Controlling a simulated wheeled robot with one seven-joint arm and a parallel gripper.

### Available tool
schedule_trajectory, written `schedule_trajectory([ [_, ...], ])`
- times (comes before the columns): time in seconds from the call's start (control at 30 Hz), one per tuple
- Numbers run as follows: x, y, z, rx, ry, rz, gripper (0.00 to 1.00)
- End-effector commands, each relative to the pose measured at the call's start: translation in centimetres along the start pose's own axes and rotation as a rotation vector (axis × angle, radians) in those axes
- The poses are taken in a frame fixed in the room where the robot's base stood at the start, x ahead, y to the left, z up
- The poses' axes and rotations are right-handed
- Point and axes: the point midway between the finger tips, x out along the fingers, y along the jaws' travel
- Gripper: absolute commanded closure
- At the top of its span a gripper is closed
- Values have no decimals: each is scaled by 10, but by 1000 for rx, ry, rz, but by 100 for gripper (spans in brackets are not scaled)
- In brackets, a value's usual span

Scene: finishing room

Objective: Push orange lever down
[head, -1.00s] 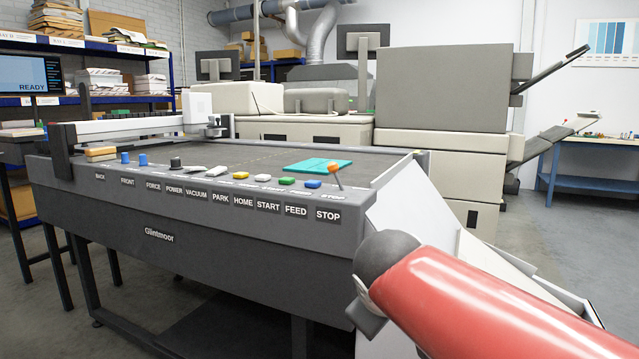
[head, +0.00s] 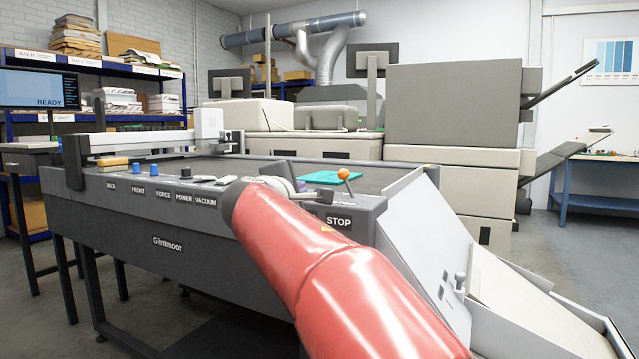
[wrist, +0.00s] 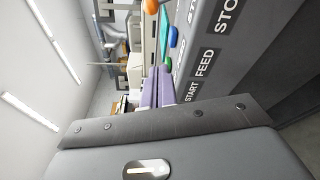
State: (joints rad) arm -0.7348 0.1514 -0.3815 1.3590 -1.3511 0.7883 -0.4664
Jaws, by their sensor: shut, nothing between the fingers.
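The orange lever (head: 343,174) is a thin stem with an orange ball on top. It stands up at the right end of the control row, above the STOP label (head: 339,221). Its orange ball also shows at the top edge of the wrist view (wrist: 151,6). My gripper (wrist: 157,72) is shut and empty, its pale purple fingers side by side near the green button (wrist: 168,62). The fingers appear short of the lever and apart from it. In the head view my red arm hides most of the gripper and the middle buttons.
A blue button (wrist: 172,38) lies between the green button and the lever. A pale sloping chute (head: 425,245) is at the right end. Blue knobs (head: 138,169) stand at the left.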

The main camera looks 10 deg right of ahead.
Motion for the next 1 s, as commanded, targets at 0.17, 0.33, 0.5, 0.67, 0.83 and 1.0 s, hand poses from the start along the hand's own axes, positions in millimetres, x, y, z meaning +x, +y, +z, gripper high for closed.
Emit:
schedule_trajectory([
  [0.17, 26, 1, 1, -2, -5, -3, 100],
  [0.33, 64, 2, 2, -3, -5, -3, 100],
  [0.5, 99, 2, 2, -2, -4, -3, 100],
  [0.67, 102, 1, 27, 2, -2, -2, 100],
  [0.83, 105, -1, 37, 1, 1, -2, 100],
  [1.0, 106, -1, 39, 1, 1, -2, 100],
])
